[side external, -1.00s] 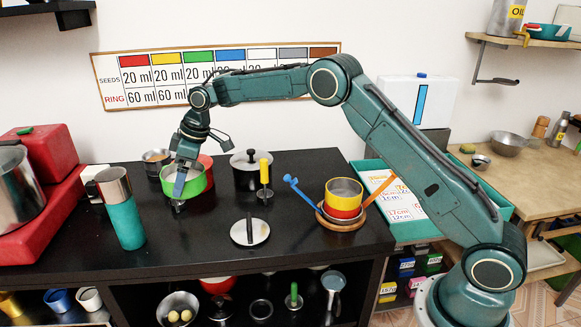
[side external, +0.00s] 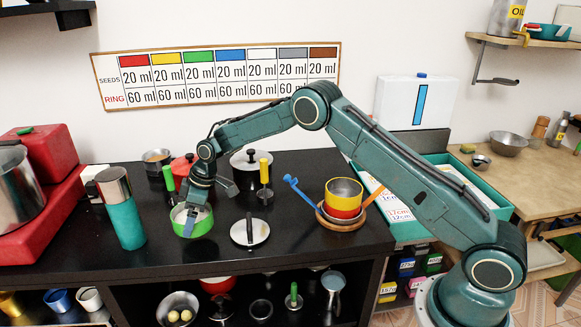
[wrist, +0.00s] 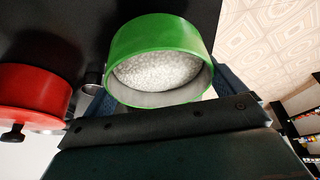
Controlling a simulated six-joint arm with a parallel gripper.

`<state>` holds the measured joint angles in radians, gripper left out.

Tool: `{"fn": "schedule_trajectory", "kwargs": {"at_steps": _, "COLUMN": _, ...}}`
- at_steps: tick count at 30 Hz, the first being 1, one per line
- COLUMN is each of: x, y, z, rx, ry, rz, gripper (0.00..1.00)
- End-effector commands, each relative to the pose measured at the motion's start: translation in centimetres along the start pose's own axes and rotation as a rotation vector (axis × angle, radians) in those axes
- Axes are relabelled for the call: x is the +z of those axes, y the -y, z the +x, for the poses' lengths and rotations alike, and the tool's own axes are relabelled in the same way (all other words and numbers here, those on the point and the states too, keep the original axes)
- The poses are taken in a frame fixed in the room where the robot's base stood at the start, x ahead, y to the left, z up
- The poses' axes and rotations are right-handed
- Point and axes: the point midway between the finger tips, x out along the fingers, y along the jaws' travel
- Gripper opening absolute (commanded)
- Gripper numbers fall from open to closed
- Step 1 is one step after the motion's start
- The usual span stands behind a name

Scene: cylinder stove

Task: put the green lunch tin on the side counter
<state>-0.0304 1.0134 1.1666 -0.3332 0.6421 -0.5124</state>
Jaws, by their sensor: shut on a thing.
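The green lunch tin (side external: 204,227) is over the front part of the black stove top in the side view. It is round and open-topped. In the wrist view the tin (wrist: 150,36) holds white grains. My gripper (side external: 190,214) is shut on the tin, with a finger showing at its rim. In the wrist view the blue-grey fingers sit on either side of the tin. I cannot tell whether its base touches the black surface. A wooden counter (side external: 490,180) stands at the right.
A red pot (side external: 182,166) and a green-handled tool (side external: 168,178) stand behind the tin. A teal-and-steel flask (side external: 124,222) is to the left. A flat lid (side external: 249,232) and a stacked yellow-and-red pot (side external: 343,197) are to the right. A teal tray (side external: 490,200) lies beyond.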

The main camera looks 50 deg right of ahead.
Motion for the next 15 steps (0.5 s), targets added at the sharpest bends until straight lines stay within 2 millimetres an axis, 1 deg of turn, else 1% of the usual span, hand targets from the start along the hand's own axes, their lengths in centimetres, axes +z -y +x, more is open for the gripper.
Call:
{"fn": "schedule_trajectory", "kwargs": {"at_steps": 4, "x": 0.4, "y": 0.0, "z": 1.0, "rx": -0.001, "ry": 0.001, "rz": 0.001, "gripper": 0.67}}
{"fn": "schedule_trajectory", "kwargs": {"at_steps": 10, "x": 1.3, "y": 0.0, "z": 3.1, "rx": -0.001, "ry": 0.0, "rz": 0.001, "gripper": 0.67}}
{"fn": "schedule_trajectory", "kwargs": {"at_steps": 15, "x": 1.6, "y": 0.0, "z": 3.8, "rx": 0.0, "ry": -0.001, "rz": -0.001, "gripper": 0.67}}
